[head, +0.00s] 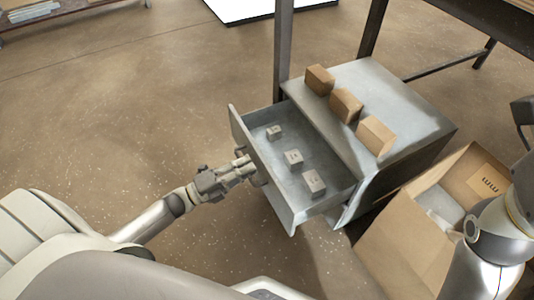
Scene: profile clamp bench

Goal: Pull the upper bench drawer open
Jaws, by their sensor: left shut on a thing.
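The upper bench drawer (318,162) is pulled well out of the grey cabinet (401,84) towards the left. Three small grey blocks lie spread along its floor: one at the far end (274,132), one in the middle (293,158) and one at the near end (315,183). My left gripper (244,169) is at the outside of the drawer front, about halfway along it, and is shut on the drawer handle. The gripper hides most of the handle. My right arm shows at the right edge, but its gripper is out of view.
Three brown cardboard boxes stand in a row on the cabinet top: far (319,80), middle (346,105) and near (376,136). An open carton (403,243) stands on the floor right of the drawer. The floor left of the drawer is clear.

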